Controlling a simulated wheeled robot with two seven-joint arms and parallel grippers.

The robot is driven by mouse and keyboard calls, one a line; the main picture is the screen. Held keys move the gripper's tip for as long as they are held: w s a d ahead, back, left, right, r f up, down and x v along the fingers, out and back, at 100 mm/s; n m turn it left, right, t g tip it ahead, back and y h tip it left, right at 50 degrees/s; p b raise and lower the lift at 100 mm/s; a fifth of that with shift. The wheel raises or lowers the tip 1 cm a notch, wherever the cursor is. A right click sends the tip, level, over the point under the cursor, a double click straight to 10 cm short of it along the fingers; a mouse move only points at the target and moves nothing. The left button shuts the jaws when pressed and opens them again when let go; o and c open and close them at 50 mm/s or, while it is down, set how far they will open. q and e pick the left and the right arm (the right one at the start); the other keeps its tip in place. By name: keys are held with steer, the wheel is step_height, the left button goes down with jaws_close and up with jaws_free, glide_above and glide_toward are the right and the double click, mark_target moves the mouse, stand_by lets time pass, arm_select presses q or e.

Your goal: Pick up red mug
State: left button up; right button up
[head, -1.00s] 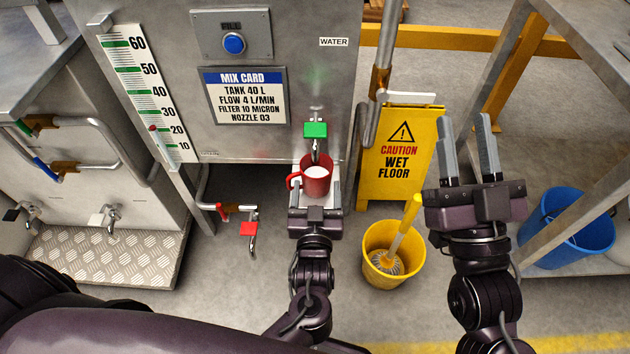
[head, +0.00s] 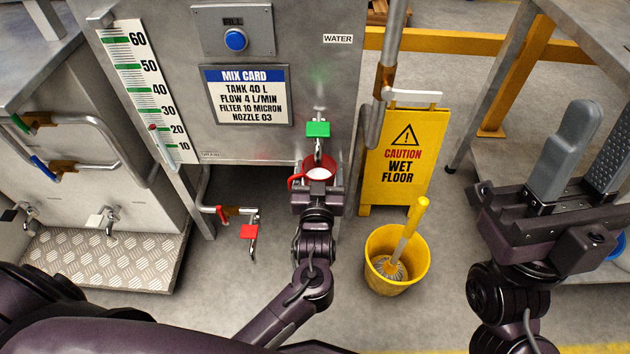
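The red mug (head: 319,165) is upright right under the spout of the green-handled tap (head: 318,130). Its rim, white inside and left-facing handle show; my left gripper (head: 318,187) covers its lower part from the near side. The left gripper's fingers are mostly hidden, so I cannot tell whether they grip the mug. My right gripper (head: 598,130) is open and empty at the right edge, in front of the metal table.
The steel tank (head: 160,60) with its blue fill button stands behind the mug. A yellow wet-floor sign (head: 402,160), a yellow bucket (head: 385,282) with a brush, and a red-handled valve (head: 249,232) are near. Floor between the left step and bucket is clear.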

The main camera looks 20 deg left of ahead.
arm_select(q)
steer(key=shift+w, duration=0.15)
steer(key=shift+c, duration=0.3)
steer(key=c, duration=0.8)
